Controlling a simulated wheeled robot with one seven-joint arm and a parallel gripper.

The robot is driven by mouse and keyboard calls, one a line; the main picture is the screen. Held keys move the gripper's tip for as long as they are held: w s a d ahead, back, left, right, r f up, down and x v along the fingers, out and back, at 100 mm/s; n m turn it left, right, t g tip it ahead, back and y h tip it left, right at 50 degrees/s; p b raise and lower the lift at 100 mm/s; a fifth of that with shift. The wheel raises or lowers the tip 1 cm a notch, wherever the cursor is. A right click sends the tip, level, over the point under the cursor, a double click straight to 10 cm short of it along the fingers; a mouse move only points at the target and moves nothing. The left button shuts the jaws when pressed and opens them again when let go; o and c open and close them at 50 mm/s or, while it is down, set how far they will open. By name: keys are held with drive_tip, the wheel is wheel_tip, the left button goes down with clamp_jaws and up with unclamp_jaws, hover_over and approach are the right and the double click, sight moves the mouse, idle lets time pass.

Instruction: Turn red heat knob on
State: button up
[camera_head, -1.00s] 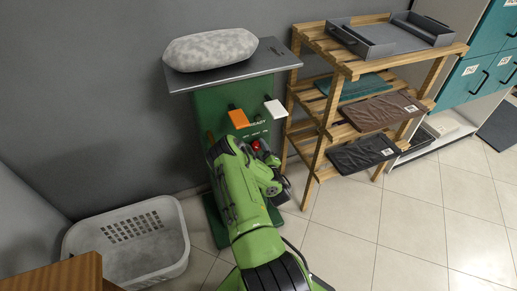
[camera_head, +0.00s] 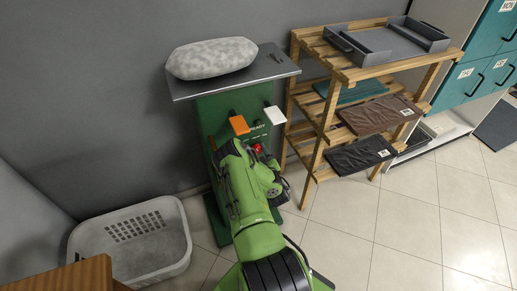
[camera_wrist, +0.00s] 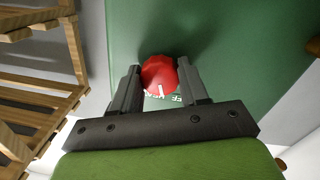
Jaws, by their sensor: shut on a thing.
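The red heat knob (camera_wrist: 160,76) sits on the green front panel (camera_wrist: 225,50) of the press, with a white mark on its lower edge. My gripper (camera_wrist: 158,82) has one finger on each side of the knob and is shut on it. White lettering shows on the panel just below the knob, partly hidden by the gripper. In the head view, a small part of the red knob (camera_head: 258,148) shows beside my green arm, which hides most of the lower panel and the gripper.
An orange lever (camera_head: 239,125) and a white lever (camera_head: 274,115) stick out above the knob. The press top (camera_head: 270,66) holds a grey padded cushion (camera_head: 211,58). A wooden rack (camera_head: 345,72) stands close at right, a grey basket (camera_head: 183,232) at lower left.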

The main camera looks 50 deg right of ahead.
drive_tip(key=m+p, duration=0.1)
drive_tip(key=m, duration=0.1)
drive_tip(key=m+p, duration=0.1)
drive_tip(key=p, duration=0.1)
drive_tip(key=shift+r+m, duration=0.2)
drive_tip(key=shift+m, duration=0.2)
drive_tip(key=m+p, duration=0.2)
drive_tip(key=m, duration=0.1)
drive_tip(key=shift+p, duration=0.3)
drive_tip(key=m+y+p, duration=0.1)
drive_tip(key=m+p, duration=0.2)
drive_tip(key=m, duration=0.2)
drive_tip(key=shift+f, duration=0.15)
drive_tip(key=shift+m, duration=0.4)
drive_tip(key=o, duration=1)
drive_tip(key=shift+o, duration=0.2)
drive_tip(key=shift+f, duration=0.1)
